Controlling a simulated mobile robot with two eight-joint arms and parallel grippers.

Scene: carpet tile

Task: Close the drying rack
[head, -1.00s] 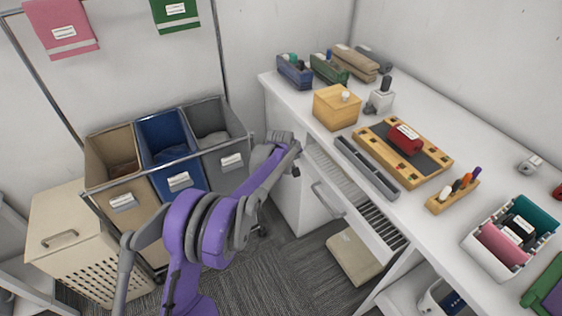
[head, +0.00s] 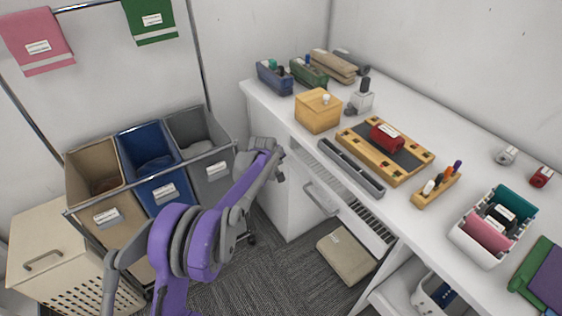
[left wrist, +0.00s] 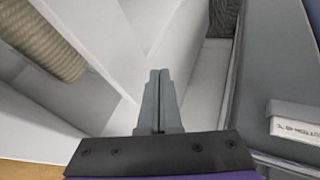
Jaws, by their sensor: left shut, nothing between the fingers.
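The drying rack looks to be the slatted pull-out (head: 372,228) under the worktop's front edge in the head view. It is partly out, with a strip of slats showing between its white front and the worktop. A bar handle (head: 318,199) is on that front. My left gripper (head: 280,178) is at the far end of the rack in the head view, where the wrist largely hides the fingers and any contact cannot be told. In the left wrist view the left gripper (left wrist: 160,88) is shut and empty, pointing toward pale panels. My right gripper is not in view.
Tan, blue and grey hamper bins (head: 216,168) stand left of my left arm. The white worktop (head: 415,130) carries a wooden box (head: 318,110), a dark bar (head: 350,168) and a tray of rolls. A beige box (head: 346,256) is on the carpet below.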

